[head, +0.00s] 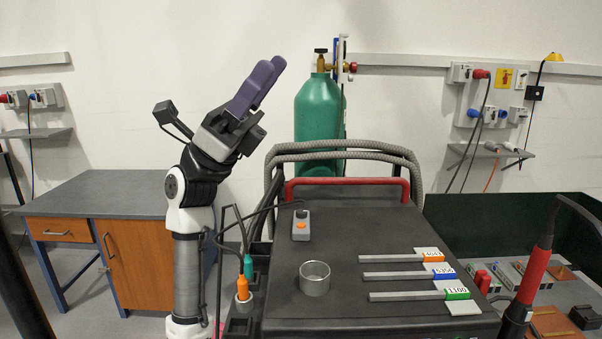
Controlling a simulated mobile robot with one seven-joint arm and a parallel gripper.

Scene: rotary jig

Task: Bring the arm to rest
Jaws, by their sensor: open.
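My gripper (263,80) has two purple fingers and is raised at the upper left of the head view. The fingers point up and to the right, side by side in this view, with nothing seen between them. My arm (190,220) stands upright below it, left of the black cart top (340,230). The gripper is well above the cart and apart from everything on it.
The cart carries a metal cup (315,279), a grey device with an orange button (301,226) and several labelled rods (405,275). Behind stand a hose (345,147) and a green gas cylinder (319,115). A desk (110,195) is at left.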

